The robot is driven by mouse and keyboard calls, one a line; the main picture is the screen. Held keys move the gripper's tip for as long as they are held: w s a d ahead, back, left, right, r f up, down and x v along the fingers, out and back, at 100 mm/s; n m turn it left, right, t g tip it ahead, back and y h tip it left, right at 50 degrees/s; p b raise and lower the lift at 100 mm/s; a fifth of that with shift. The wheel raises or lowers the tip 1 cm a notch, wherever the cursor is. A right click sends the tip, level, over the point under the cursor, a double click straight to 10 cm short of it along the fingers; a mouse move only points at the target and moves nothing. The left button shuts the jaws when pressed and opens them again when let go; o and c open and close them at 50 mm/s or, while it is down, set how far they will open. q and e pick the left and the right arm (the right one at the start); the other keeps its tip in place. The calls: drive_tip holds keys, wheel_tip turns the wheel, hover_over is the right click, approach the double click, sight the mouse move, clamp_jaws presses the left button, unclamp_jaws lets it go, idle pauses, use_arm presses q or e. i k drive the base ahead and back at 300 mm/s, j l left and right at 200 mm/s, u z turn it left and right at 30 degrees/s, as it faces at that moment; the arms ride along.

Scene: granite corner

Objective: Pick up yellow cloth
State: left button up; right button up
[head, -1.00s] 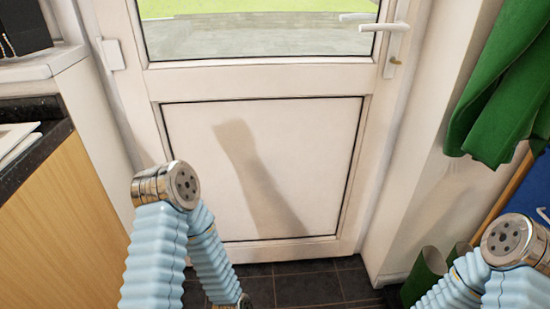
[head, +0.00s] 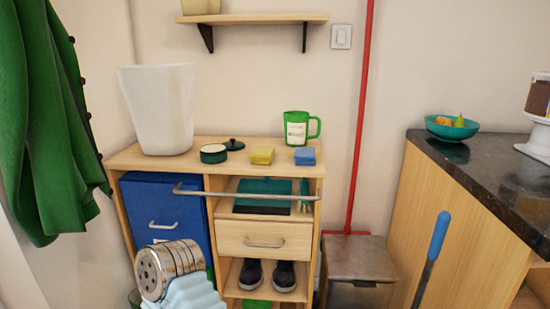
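A small folded yellow cloth (head: 262,155) lies on the top of the wooden cabinet (head: 225,170), near its front edge. A similar folded blue cloth (head: 305,156) lies just right of it, with a small gap between them. Neither gripper is in view. Only a pale blue and metal part of my own arm shows at the lower left, well below the yellow cloth and apart from it.
Left of the yellow cloth stand a round green tin (head: 213,154) and a white bin (head: 158,108); a green mug (head: 298,127) stands behind the blue cloth. A metal rail (head: 250,194) runs across the cabinet front. A shelf (head: 255,18) hangs above. A granite counter (head: 480,175) is at right.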

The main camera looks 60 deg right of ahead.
sight(261, 156)
drive_tip(key=z, duration=1.95)
